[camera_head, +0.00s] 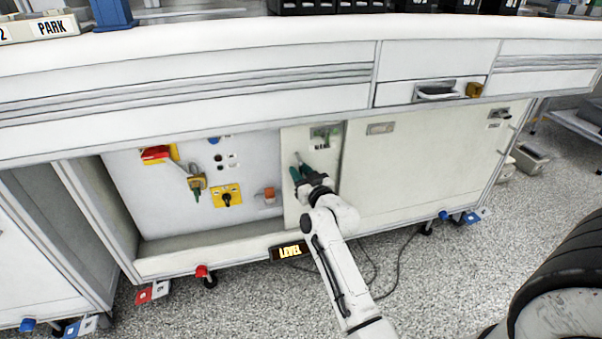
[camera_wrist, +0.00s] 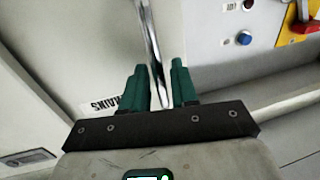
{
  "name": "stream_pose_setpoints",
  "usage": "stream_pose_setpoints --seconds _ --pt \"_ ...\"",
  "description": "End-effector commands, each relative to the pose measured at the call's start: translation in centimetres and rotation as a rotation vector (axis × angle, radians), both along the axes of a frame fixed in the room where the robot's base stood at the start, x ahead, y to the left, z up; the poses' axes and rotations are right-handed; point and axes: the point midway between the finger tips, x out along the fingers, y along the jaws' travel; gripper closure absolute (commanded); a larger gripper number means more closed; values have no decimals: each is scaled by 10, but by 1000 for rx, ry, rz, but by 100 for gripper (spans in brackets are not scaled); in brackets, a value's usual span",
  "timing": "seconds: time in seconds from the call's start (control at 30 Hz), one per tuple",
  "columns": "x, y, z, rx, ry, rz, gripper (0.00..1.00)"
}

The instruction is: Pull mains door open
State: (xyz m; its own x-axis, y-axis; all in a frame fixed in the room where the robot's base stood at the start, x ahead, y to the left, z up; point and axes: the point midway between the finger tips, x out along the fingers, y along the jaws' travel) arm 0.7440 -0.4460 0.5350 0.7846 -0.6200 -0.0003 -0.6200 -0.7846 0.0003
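The mains door (camera_head: 297,211) is a narrow pale panel to the right of the open bay with switches. It looks about flush with the cabinet front. In the wrist view, the upside-down MAINS label (camera_wrist: 104,105) shows on the door at the left. A shiny metal bar handle (camera_wrist: 154,50) runs between the green fingers of my gripper (camera_wrist: 160,85). My gripper also shows at the door in the head view (camera_head: 300,172). The fingers stand either side of the bar. I cannot tell whether both touch it. The lower part of the door is partly hidden by my arm.
The open bay holds a red-handled switch (camera_head: 156,153), a yellow rotary switch (camera_head: 227,196) and a hanging yellow-green item (camera_head: 196,183). A wider closed door (camera_head: 430,170) lies to the right. A LEVEL sign (camera_head: 289,251) sits low in front. Cables lie on the floor.

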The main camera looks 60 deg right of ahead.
Motion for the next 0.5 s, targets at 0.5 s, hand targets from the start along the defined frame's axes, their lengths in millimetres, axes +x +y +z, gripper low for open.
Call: stream_pose_setpoints --seconds 0.5 --pt "-21 17 1 0 2 1 70"
